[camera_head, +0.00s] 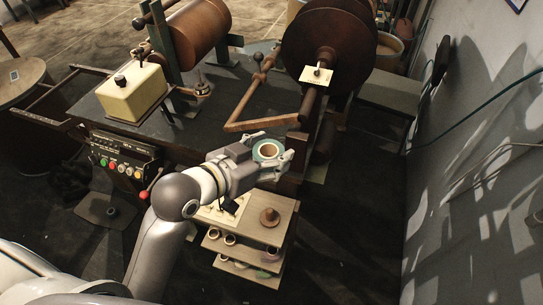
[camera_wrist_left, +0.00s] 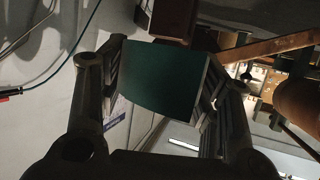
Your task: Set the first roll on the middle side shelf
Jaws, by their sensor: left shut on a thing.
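My left gripper (camera_head: 268,157) is shut on a roll of green tape (camera_head: 267,151) with a pale tan core. It holds the roll in front of the winding machine, above the side shelf unit (camera_head: 283,228). In the left wrist view the roll (camera_wrist_left: 162,82) fills the space between the fingers as a dark green curved face. The shelf unit has a top board with a wooden peg piece (camera_head: 269,216) on it. The lower tiers, partly hidden under the top board, hold several small rolls (camera_head: 229,239). My right gripper does not show.
The winding machine has a large dark disc (camera_head: 329,45), a brown drum (camera_head: 200,27) and a bent wooden arm (camera_head: 255,103). A button panel (camera_head: 124,155) with a red-knobbed lever is left of my arm. The wall (camera_head: 480,170) stands at right, with open floor before it.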

